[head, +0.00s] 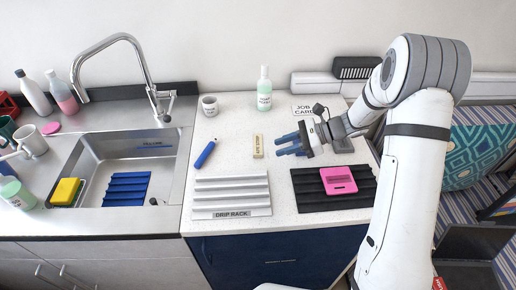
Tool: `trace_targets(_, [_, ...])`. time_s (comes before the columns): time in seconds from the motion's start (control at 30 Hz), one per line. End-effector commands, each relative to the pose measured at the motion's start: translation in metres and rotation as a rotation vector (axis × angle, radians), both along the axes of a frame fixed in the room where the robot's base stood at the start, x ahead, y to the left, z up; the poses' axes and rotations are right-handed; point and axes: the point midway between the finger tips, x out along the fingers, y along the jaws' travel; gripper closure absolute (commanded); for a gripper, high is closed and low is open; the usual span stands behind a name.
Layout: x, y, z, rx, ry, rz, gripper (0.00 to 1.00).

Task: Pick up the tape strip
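A small beige strip (258,146) with dark lettering too small to read for sure lies on the white speckled counter; it looks like the tape strip. It lies lengthwise away from me, between a blue pen-like tool and my gripper. My gripper (284,145) is just right of the strip, with its blue fingers pointing left toward it. The fingers look spread apart, with nothing seen between them. The gripper appears above the counter and apart from the strip; its exact height is hard to tell.
A grey drip rack (232,213) and a black ridged mat (305,195) with a pink device (338,180) lie in front. The blue tool (205,154) lies left, beside the sink (100,150).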

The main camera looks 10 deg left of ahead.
Motion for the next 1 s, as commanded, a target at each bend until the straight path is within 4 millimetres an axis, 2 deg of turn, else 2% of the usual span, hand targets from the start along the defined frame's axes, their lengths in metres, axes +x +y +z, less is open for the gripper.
trace_targets(0.13, [0.005, 0.008, -0.009, 0.023, 0.034, -0.024, 0.70])
trace_targets(0.47, [0.001, 0.036, -0.022, 0.022, 0.035, -0.023, 0.70])
trace_targets(0.73, [-0.004, 0.070, -0.040, 0.022, 0.034, -0.023, 0.70])
trace_targets(1.0, [-0.005, 0.073, -0.042, 0.022, 0.033, -0.025, 0.72])
